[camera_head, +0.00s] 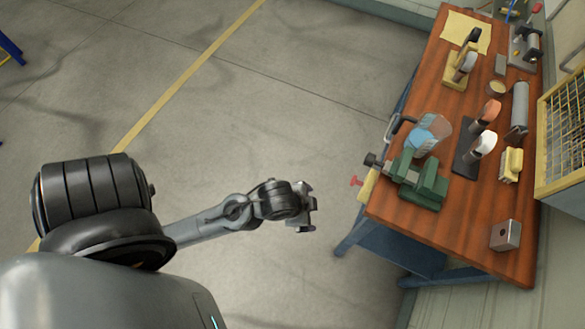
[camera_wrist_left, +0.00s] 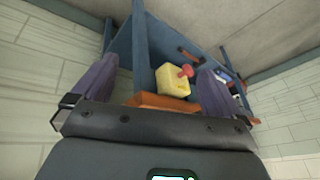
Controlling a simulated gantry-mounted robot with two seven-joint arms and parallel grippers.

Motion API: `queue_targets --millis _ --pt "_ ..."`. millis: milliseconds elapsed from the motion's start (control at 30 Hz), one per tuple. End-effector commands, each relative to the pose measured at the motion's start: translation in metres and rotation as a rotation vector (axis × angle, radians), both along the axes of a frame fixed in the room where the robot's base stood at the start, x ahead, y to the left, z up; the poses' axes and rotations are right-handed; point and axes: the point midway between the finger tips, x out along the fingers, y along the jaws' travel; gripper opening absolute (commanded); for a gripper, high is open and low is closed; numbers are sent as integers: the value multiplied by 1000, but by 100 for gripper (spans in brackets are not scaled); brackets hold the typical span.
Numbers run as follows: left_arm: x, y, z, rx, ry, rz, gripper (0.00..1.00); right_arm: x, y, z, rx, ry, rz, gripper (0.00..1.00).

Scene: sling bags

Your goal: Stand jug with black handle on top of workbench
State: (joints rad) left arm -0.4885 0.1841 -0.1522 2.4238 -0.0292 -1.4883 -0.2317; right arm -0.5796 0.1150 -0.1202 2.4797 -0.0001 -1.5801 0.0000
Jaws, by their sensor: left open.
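The handle points left, towards the open floor. I cannot tell whether the jug's base rests fully on the wooden workbench top (camera_head: 450,215). My left gripper (camera_head: 306,207) is open and empty over the floor, left of the workbench and apart from the jug. In the left wrist view its two fingers (camera_wrist_left: 155,88) are spread, with the bench's blue frame beyond. The jug is not clearly visible there. My right gripper is not in view.
The green vise (camera_head: 418,182) stands just in front of the jug. A yellow block with a red knob (camera_head: 367,187) sits at the bench edge; it also shows in the left wrist view (camera_wrist_left: 172,82). Brushes (camera_head: 478,148) and a metal block (camera_head: 505,235) are on the bench.

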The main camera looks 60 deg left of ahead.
Motion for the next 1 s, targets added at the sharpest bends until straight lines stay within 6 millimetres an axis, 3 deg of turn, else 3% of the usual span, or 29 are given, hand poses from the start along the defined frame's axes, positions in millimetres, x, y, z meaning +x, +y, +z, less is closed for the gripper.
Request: queue_targets --millis 100,200,667,867,1000 --pt "-28 3 -4 -82 80 190 100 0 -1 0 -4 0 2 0" --pt "-40 4 -4 -113 114 275 100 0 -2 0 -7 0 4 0" --pt "-43 5 -1 -125 125 308 100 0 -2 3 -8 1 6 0" --pt "-43 5 22 -125 124 307 100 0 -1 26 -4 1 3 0" --pt "-43 5 56 -124 124 306 100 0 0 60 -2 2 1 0"
